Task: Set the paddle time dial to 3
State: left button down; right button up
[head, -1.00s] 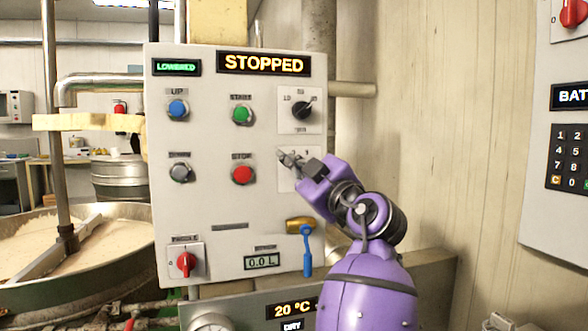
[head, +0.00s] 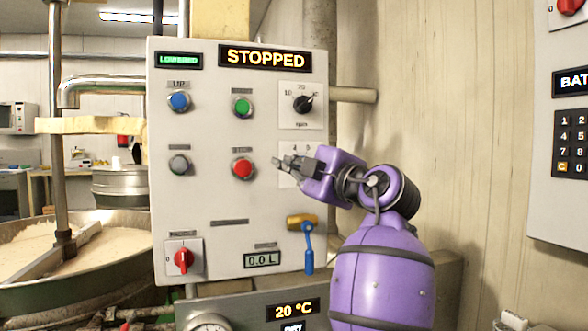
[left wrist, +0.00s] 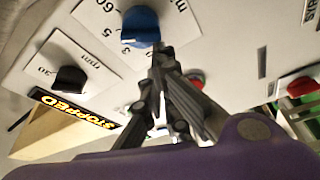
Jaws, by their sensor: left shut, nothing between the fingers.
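The paddle time dial appears to be the blue knob (left wrist: 140,24) on a white scale plate in the left wrist view; its scale shows "3", "5" and "60", but its pointer setting is unclear. In the head view my arm hides that knob, and only parts of its white plate (head: 287,181) show below the black-knob dial. My left gripper (head: 277,162) is shut and empty in front of the panel, its tips at the plate's left side. In the left wrist view its fingertips (left wrist: 160,48) are close beside the blue knob; contact is unclear. My right gripper is out of view.
The control panel (head: 225,215) also carries a black-knob dial (head: 303,104), a green button (head: 242,107), a red button (head: 243,169) and a red switch (head: 183,261). A blue-handled valve (head: 308,250) hangs below. A kettle (head: 90,260) stands at left; a keypad panel (head: 560,200) is at right.

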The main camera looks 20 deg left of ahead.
pick_arm(q)
jog(key=n, duration=0.2)
jog(key=f+n+g+h, duration=0.1)
jog(key=n, duration=0.1)
jog(key=f+n+b, duration=0.1)
jog(key=n, duration=0.2)
jog(key=shift+w+d+f+g+h, duration=0.15)
jog(key=shift+d+f+g+h, duration=0.15)
jog(key=shift+g, duration=0.1)
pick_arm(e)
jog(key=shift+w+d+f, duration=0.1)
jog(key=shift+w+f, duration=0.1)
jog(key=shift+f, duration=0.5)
pick_arm(q)
jog(key=shift+f, duration=0.1)
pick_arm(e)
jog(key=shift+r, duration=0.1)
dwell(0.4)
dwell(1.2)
